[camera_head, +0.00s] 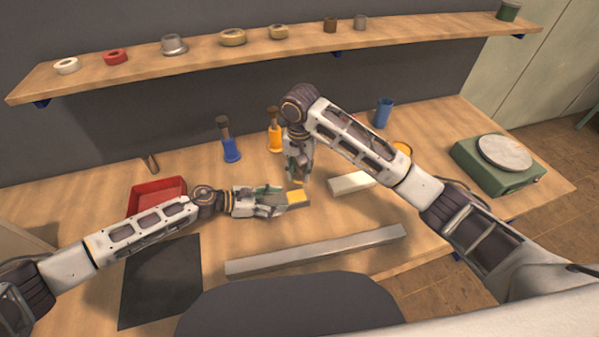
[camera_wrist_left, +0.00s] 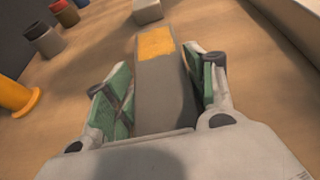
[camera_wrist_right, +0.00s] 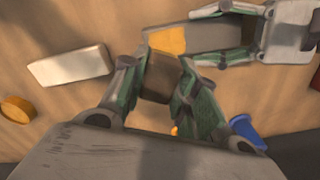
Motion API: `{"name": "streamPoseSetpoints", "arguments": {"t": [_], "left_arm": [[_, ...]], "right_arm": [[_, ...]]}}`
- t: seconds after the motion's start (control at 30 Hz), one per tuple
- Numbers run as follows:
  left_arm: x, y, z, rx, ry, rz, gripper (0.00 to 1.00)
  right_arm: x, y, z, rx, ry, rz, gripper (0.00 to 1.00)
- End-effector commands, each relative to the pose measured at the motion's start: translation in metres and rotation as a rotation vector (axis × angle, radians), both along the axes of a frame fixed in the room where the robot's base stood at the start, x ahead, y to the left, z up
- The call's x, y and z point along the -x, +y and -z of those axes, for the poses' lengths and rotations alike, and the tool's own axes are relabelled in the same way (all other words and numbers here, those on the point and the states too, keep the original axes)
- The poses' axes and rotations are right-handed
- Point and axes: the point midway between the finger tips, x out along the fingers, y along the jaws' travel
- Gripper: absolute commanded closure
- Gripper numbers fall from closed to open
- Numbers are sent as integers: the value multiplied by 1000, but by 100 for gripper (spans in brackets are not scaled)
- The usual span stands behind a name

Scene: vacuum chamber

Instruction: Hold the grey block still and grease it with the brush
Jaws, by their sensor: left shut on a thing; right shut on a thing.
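The grey block (camera_wrist_left: 165,92) has a yellow patch (camera_wrist_left: 156,43) on its far end. My left gripper (camera_head: 284,200) is shut around the block's near part, fingers on both sides; they also show in the left wrist view (camera_wrist_left: 160,85). The block lies flat and points right in the head view. My right gripper (camera_head: 297,178) points down just behind the block's yellow end. It is shut on the brush, whose brown handle (camera_wrist_right: 157,80) shows between the fingers. The bristles are mostly hidden, so I cannot tell if they touch the block.
A white block (camera_head: 352,182) lies to the right. A long grey bar (camera_head: 315,250) lies in front. A red tray (camera_head: 146,192), blue bottle (camera_head: 230,146), orange bottle (camera_head: 274,138) and green scale (camera_head: 495,172) stand around. A shelf (camera_head: 205,55) runs above the back.

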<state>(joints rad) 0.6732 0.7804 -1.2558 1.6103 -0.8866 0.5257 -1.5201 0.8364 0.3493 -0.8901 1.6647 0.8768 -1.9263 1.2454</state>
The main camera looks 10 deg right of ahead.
Motion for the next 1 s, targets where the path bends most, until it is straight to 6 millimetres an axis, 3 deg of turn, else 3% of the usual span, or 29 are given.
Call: {"name": "streamPoseSetpoints", "arguments": {"t": [0.23, 0.73, 0.77, 0.93, 1.0], "left_arm": [[2, 0, 3, -3, 5, 2, 79], [2, 0, 3, -3, 4, 1, 79], [2, 0, 3, -3, 4, 1, 41], [1, 0, 3, -2, 3, 1, 19], [1, 0, 2, -2, 3, 0, 19]], "right_arm": [[0, 0, -12, -1, -1, -1, 89], [0, 0, -13, -1, 0, -1, 89], [0, 0, -13, -1, 0, -1, 89], [0, 0, -13, -1, 0, -1, 89], [0, 0, -13, -1, 0, -1, 89]]}}
